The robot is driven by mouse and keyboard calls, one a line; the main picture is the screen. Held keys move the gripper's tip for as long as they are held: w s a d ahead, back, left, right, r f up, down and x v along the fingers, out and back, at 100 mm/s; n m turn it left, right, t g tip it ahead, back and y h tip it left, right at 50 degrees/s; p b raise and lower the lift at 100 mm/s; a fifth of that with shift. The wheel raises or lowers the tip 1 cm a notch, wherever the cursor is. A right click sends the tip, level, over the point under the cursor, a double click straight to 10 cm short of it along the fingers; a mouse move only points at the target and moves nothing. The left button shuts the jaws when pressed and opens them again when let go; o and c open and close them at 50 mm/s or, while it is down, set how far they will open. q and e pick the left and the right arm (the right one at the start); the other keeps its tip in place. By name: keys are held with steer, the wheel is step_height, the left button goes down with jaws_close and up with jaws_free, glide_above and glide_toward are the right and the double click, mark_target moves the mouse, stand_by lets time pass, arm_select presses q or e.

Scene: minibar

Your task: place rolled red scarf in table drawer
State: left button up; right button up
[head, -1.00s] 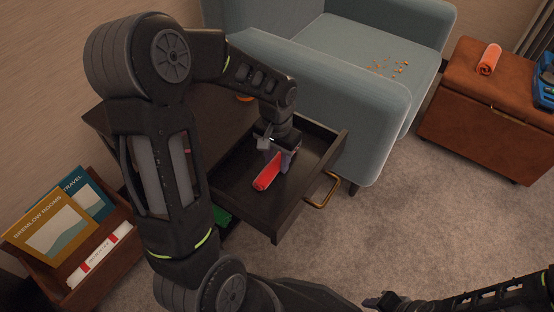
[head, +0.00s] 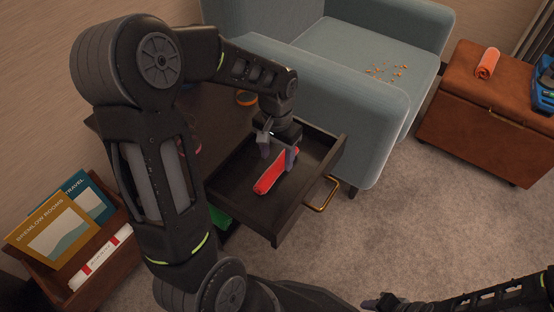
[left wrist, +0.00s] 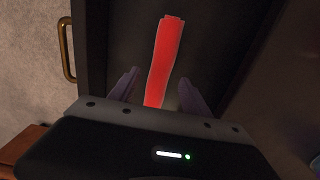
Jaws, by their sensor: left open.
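The rolled red scarf (head: 272,177) lies on the floor of the open table drawer (head: 241,202). My left gripper (head: 278,155) is over the drawer, open, with its fingers on either side of the scarf's far part. In the left wrist view the scarf (left wrist: 164,58) runs up from between the two spread fingers (left wrist: 158,92), with a gap to each finger. The drawer's dark floor and brass handle (left wrist: 66,48) show there too. My right gripper (head: 379,302) is at the bottom edge, partly cut off, its fingers unclear.
The blue armchair (head: 345,110) stands close behind the drawer. A brown ottoman (head: 478,130) at the right carries an orange-red roll (head: 487,62) and a blue object (head: 545,92). A magazine box (head: 100,275) is at the left. Carpet in front of the drawer is clear.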

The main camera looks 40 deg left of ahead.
mark_target(277, 165)
arm_select(q)
step_height(277, 165, up, 8)
steer(key=p, duration=0.2)
steer(key=shift+r, duration=0.2)
steer(key=shift+c, duration=0.4)
stand_by(1.0)
